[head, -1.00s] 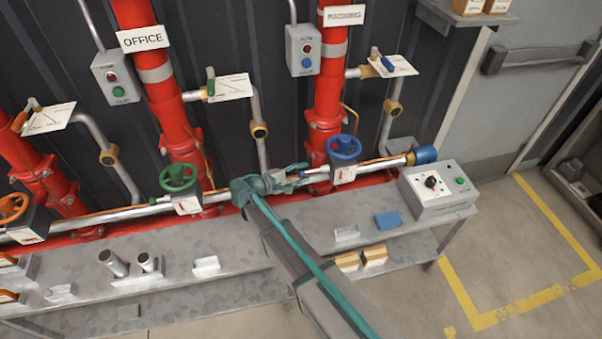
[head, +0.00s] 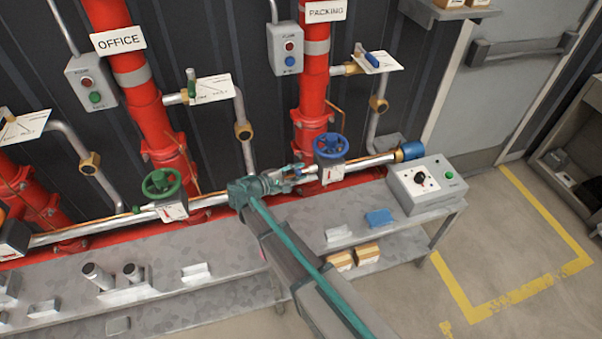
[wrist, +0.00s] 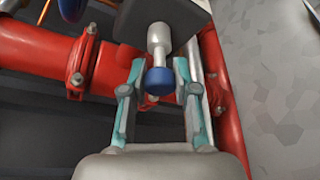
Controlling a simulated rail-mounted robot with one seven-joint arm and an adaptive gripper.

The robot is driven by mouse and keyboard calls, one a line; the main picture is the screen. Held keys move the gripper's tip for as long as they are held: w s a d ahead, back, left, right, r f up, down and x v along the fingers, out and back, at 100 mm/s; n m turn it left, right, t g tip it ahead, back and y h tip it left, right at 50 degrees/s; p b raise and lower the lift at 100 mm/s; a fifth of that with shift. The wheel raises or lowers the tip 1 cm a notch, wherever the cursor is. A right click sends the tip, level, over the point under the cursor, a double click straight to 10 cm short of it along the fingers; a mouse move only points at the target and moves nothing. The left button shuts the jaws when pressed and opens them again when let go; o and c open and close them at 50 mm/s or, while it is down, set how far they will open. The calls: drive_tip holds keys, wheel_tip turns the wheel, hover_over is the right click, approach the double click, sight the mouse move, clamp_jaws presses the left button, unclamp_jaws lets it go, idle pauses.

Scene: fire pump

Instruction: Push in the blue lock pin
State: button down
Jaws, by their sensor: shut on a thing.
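The blue lock pin (wrist: 160,78) shows in the wrist view as a blue knob on a pale stem. The stem runs into a dark grey block (wrist: 150,18). My gripper (wrist: 159,74) has one teal finger on each side of the knob and is shut on it. In the head view my gripper (head: 297,174) is at the left side of the valve box (head: 333,172) under the blue handwheel (head: 331,146). The pin is mostly hidden by the fingers there.
A green handwheel (head: 161,183) sits on the same pipe to the left. A grey control box (head: 427,184) stands to the right. Red pipes (head: 313,95) rise behind. The bench (head: 225,305) in front holds small blocks.

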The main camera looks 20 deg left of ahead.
drive_tip(key=c, duration=0.8)
unclamp_jaws()
drive_tip(key=shift+w+d, duration=0.15)
drive_tip(key=shift+d, duration=0.05)
drive_tip(key=shift+c, duration=0.2)
drive_tip(key=shift+a, duration=0.1)
drive_tip(key=v, duration=1.2)
